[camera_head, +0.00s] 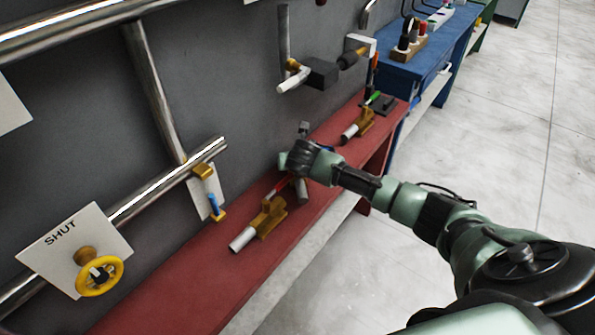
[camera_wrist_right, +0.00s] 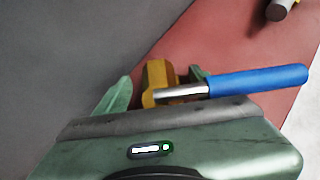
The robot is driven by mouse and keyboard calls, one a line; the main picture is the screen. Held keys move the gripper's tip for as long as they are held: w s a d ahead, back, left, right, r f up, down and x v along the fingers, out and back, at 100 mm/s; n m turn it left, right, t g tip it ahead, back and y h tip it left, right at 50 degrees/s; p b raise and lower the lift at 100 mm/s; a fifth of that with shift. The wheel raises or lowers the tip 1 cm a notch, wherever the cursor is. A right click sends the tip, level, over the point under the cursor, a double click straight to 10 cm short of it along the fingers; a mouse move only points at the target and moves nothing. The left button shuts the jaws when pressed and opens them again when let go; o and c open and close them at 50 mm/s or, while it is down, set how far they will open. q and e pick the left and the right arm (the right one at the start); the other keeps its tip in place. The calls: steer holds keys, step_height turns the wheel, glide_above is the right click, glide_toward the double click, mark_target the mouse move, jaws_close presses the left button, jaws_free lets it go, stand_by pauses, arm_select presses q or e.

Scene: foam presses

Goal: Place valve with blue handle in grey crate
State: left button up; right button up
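A valve with a blue handle (camera_wrist_right: 255,80) and a brass body (camera_wrist_right: 158,78) lies on the red bench (camera_wrist_right: 240,35) in the right wrist view. My right gripper (camera_wrist_right: 160,84) is open, its two fingers on either side of the brass body. A gap shows by the left finger; I cannot tell whether the right finger touches. In the head view my right gripper (camera_head: 292,160) is low over the bench and hides most of this valve; a bit of blue (camera_head: 327,149) shows beside it. My left gripper and a grey crate are not in view.
A brass valve with a red handle (camera_head: 265,215) lies nearer on the bench; another valve (camera_head: 360,122) lies farther along. A separate blue-handled valve (camera_head: 213,205) is fitted to the wall pipework. A yellow handwheel (camera_head: 98,276) is on the wall. A blue bench (camera_head: 425,65) stands beyond.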

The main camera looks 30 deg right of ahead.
jaws_close()
steer(key=shift+d+r, duration=0.1)
steer(key=shift+r, duration=0.05)
